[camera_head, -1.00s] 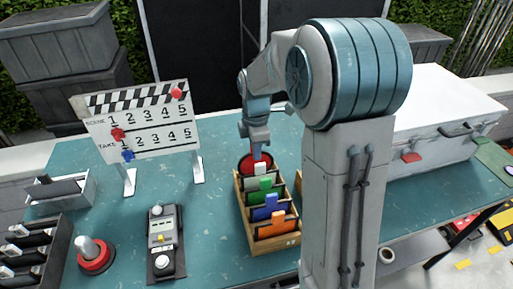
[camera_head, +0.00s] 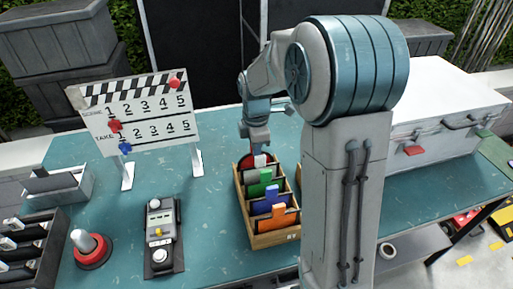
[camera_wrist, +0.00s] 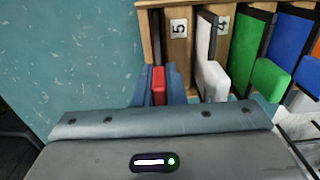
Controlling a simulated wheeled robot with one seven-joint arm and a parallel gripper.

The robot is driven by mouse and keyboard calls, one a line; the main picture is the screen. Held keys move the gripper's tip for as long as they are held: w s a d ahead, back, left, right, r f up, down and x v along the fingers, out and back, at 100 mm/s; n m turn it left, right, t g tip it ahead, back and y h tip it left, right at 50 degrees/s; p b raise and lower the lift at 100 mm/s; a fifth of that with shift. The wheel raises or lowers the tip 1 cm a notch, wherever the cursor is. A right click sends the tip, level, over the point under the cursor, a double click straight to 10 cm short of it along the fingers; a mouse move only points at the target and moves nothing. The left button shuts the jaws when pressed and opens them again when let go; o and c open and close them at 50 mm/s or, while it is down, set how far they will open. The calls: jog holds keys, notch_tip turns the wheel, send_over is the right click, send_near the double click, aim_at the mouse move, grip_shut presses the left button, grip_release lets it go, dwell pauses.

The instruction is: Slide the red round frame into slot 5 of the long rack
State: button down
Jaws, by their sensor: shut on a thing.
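The red round frame (camera_head: 246,162) is at the far end of the wooden long rack (camera_head: 276,239), low down and partly hidden by the rack and a white tab. My gripper (camera_head: 258,148) is above that far end. In the wrist view its blue fingers (camera_wrist: 160,88) are shut on the frame's red tab (camera_wrist: 158,80). The label of slot 5 (camera_wrist: 179,28) is on the rack's leftmost compartment there, just ahead and slightly right of the tab. How deep the frame sits in the slot cannot be told.
A white tab (camera_wrist: 212,78) is beside slot 5, at label 4. Green (camera_head: 263,180), blue (camera_head: 270,201) and orange (camera_head: 278,219) tabs follow in the rack. A clapperboard (camera_head: 140,115) and a grey device (camera_head: 161,237) stand left. Teal table is clear between them.

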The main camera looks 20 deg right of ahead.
jog(key=shift+f, duration=0.3)
jog(key=c, duration=1.4)
grip_release()
jog(key=shift+r, duration=0.15)
notch_tip(320, 180, up, 14)
jog(key=shift+f, duration=0.2)
